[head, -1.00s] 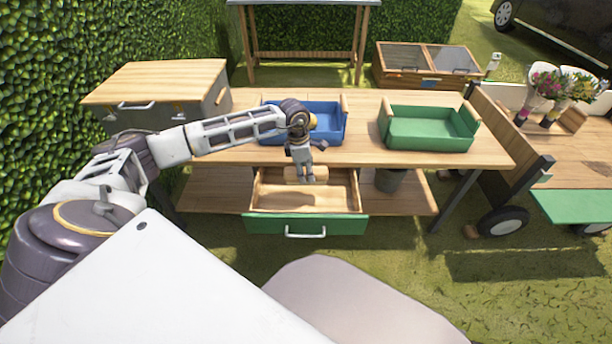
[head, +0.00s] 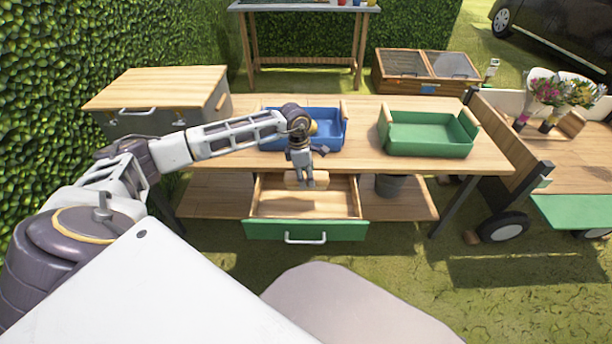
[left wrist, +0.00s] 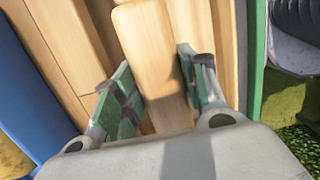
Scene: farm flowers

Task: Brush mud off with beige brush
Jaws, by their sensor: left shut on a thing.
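My left gripper (head: 303,168) is shut on a beige, wood-coloured block-like piece that looks like the beige brush (head: 308,180). It is held over the open drawer (head: 270,206), below the table's front edge. In the left wrist view the brush (left wrist: 155,55) lies between the two green-padded fingers, and its far end stands out beyond them. I cannot see its bristles. No mud can be made out in either view. My right gripper is not in view.
The wooden table (head: 365,140) carries a blue tray (head: 335,138) behind my gripper and a green tray (head: 428,150) to the right. A dark pot (head: 390,187) stands on the lower shelf right of the drawer. A grey cabinet (head: 150,122) stands left; flowers (head: 560,92) stand right.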

